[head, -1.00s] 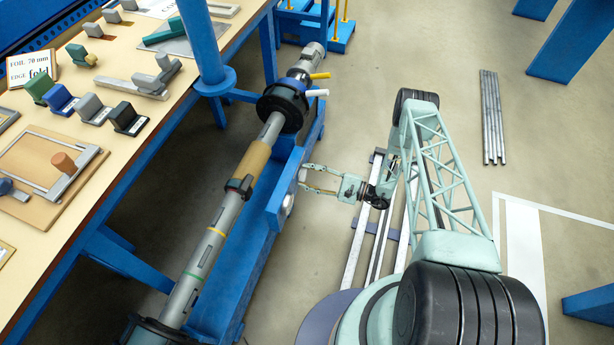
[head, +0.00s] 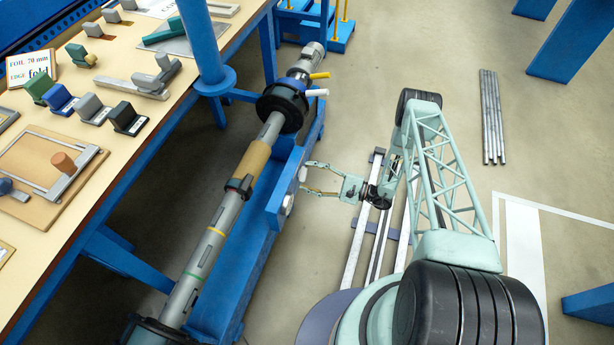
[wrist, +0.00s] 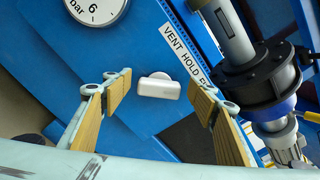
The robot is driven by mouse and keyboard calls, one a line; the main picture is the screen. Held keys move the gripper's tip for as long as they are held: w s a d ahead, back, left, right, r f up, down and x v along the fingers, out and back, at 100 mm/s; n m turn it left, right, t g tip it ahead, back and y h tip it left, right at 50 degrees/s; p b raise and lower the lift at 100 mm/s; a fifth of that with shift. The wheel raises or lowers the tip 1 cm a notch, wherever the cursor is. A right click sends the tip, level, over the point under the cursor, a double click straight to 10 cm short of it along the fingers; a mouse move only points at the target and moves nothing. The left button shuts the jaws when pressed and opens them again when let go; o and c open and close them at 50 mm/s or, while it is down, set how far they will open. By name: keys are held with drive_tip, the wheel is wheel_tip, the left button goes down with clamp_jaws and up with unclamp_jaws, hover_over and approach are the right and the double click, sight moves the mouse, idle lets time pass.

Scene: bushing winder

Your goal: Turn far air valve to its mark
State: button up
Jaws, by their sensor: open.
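The air valve shows in the wrist view as a pale, rounded handle (wrist: 159,87) on a blue panel. A white label (wrist: 186,55) beside it reads VENT, HOLD and a partly hidden word. My gripper (wrist: 158,98) is open, with one wood-coloured finger pad on each side of the handle and a gap on both sides. In the head view my gripper (head: 307,176) is beside the blue beam, fingers pointing left at it. The handle is small there, and I cannot make out which mark it points to.
A round gauge (wrist: 97,8) marked bar sits near the handle. The winding shaft (head: 226,209) runs alongside the blue beam (head: 247,262). Floor right of my arm is mostly clear.

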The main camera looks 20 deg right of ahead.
drive_tip(key=v, duration=1.1)
idle(0.3)
drive_tip(key=shift+s, duration=0.1)
idle(0.5)
drive_tip(key=w+a+r+n+g, duration=0.1)
drive_tip(key=w+r+n+g, duration=0.25)
drive_tip(key=r, duration=0.95)
drive_tip(key=w+a+r+n+g, duration=0.2)
drive_tip(key=r+g, duration=0.2)
drive_tip(key=r, duration=1)
drive_tip(key=s+a+r+n+g+h, duration=0.2)
drive_tip(key=s+a+r, duration=0.15)
drive_tip(key=r, duration=0.85)
drive_tip(key=s+a+r+n+g+h, duration=0.15)
drive_tip(key=s+r, duration=0.25)
drive_tip(key=r, duration=0.8)
drive_tip(key=s+a+r+n+g+h, duration=0.2)
drive_tip(key=s+a+r+n+h, duration=0.15)
drive_tip(key=r, duration=0.75)
drive_tip(key=s+a+r+n+t+h, duration=0.1)
drive_tip(key=s+r+n+t+h, duration=0.3)
drive_tip(key=s+r, duration=1.35)
drive_tip(key=s+d+r+t+h, duration=0.1)
drive_tip(key=s+h, duration=0.1)
drive_tip(key=s, duration=0.6)
drive_tip(key=s+d+r+t+h, duration=0.1)
drive_tip(key=s+r+t+h, duration=0.1)
drive_tip(key=s, duration=0.6)
drive_tip(key=shift+d+m, duration=0.35)
drive_tip(key=shift+d, duration=0.05)
